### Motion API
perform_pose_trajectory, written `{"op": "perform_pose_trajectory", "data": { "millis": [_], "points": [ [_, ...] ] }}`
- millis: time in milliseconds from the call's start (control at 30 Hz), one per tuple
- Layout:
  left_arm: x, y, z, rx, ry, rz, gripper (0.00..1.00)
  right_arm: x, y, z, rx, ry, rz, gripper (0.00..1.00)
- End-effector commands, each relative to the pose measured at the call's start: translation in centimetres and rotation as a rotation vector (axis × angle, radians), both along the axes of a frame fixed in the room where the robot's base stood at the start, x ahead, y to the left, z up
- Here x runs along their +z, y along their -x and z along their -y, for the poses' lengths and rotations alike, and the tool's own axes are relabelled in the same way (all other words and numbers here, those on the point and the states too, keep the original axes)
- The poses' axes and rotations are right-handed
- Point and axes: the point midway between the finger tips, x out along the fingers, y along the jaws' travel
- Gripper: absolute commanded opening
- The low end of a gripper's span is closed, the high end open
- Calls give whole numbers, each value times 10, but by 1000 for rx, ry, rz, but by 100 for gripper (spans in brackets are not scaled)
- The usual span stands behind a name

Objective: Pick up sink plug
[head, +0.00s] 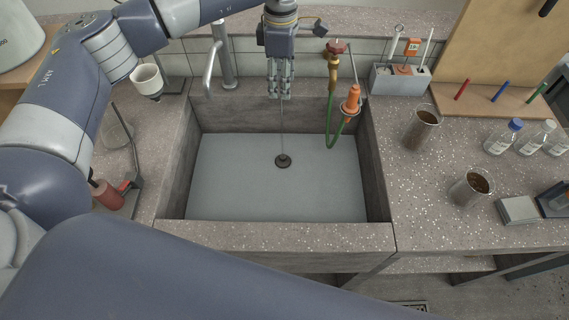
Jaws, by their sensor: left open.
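The sink plug (283,161) is a small dark round disc on the light grey floor of the sink (230,190), near its middle. A thin line, like a chain or rod, rises from the plug toward my left gripper (279,94). My left gripper points down above the back of the sink, with its fingers apart. In the picture it is above the plug and clear of it. Where the line ends behind or between the fingers, I cannot tell. My right gripper is not in view.
A metal faucet (222,60) stands behind the sink at left. A red-handled tap with a green hose (332,125) and orange nozzle (351,101) hangs at the back right. Brown-filled beakers (421,131) and bottles (502,138) stand on the right bench. A white cup (147,78) is at left.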

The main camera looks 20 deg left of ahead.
Motion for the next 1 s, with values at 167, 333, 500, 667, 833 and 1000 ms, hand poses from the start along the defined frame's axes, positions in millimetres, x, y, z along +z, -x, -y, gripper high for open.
{"op": "perform_pose_trajectory", "data": {
  "millis": [167, 333, 500, 667, 833, 1000],
  "points": [
    [-73, 0, 0, 0, 0, -1, 43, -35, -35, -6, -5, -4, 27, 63],
    [-125, 0, 0, 0, 1, -1, 43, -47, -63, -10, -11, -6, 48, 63],
    [-174, 0, 0, 0, 1, 0, 43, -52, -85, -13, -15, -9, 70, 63],
    [-205, 0, 0, 0, 1, 0, 43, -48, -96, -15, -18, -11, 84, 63],
    [-218, 0, 0, 0, 1, 0, 43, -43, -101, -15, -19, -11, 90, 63],
    [-225, 1, 0, 0, 1, -1, 43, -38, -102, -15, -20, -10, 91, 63]
  ]
}}
